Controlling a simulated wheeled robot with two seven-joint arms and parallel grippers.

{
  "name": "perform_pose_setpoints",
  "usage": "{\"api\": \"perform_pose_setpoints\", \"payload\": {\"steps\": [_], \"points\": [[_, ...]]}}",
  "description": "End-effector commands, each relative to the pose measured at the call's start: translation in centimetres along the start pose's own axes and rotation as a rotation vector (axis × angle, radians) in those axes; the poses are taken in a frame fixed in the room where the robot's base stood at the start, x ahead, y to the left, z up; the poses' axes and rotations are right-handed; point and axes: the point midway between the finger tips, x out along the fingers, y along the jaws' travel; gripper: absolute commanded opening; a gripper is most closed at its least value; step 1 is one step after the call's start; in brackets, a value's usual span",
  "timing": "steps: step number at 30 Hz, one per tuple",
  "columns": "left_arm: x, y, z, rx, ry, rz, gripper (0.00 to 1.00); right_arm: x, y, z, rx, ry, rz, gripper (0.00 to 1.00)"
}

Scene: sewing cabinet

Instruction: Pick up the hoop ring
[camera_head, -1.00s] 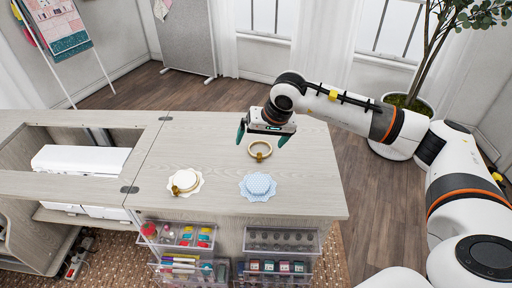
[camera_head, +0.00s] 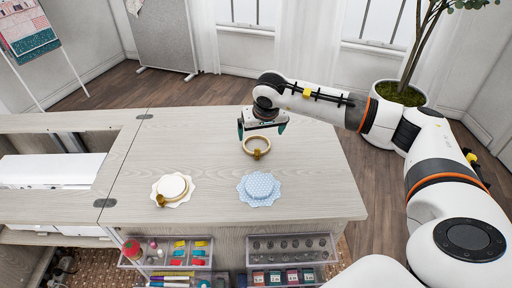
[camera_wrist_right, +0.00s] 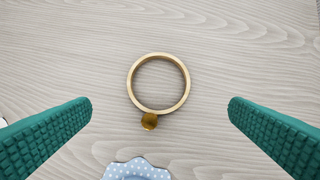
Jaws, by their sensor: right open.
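The hoop ring (camera_head: 256,145) is a round wooden hoop with a brass knob on its near side. It lies flat on the cabinet top, and in the right wrist view the ring (camera_wrist_right: 159,56) sits whole and uncovered near the middle, its knob toward the bottom. My right gripper (camera_head: 262,130) is open and empty, just behind and above the ring. Its two green fingers (camera_wrist_right: 160,103) stand wide apart on either side of the ring, touching nothing. My left gripper is not in view.
A blue dotted scalloped piece (camera_head: 259,188) lies in front of the ring. A white scalloped piece with a hoop (camera_head: 172,189) lies to the left. Clear drawers of supplies (camera_head: 290,246) stick out at the front. The cabinet top (camera_head: 320,180) is bare at right.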

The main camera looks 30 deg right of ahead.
Motion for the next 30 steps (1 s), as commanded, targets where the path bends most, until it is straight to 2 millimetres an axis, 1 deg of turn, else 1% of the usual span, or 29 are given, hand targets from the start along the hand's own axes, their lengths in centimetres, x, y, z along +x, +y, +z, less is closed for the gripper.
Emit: {"api": "perform_pose_setpoints", "payload": {"steps": [1,3,8,10,15,18,21,26,27,29,30], "points": [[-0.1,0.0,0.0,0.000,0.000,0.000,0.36,0.8,0.1,-0.1,0.000,0.004,0.000,1.00],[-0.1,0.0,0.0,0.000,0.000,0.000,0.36,1.7,0.1,0.0,0.000,0.003,0.001,1.00],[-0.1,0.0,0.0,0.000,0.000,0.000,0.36,2.7,0.1,0.0,-0.001,0.001,0.000,1.00],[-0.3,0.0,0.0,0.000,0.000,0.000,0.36,3.5,0.1,0.0,-0.001,0.003,0.001,1.00],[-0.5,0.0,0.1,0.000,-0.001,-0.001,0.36,6.1,0.2,0.1,0.000,0.003,0.001,1.00],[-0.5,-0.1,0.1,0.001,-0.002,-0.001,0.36,7.2,0.2,0.1,0.001,0.003,0.001,1.00],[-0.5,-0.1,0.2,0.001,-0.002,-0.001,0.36,7.6,0.2,0.1,0.000,0.001,0.002,1.00],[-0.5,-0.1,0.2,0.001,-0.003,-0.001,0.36,7.6,0.2,0.1,-0.001,0.001,0.002,1.00],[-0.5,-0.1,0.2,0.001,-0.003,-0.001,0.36,7.6,0.2,0.1,-0.001,0.001,0.002,0.98],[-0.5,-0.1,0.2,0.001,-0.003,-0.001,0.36,7.6,0.2,0.1,-0.001,0.001,0.002,0.89],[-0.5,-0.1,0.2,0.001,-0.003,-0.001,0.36,7.6,0.2,0.1,-0.001,0.001,0.002,0.82]]}}
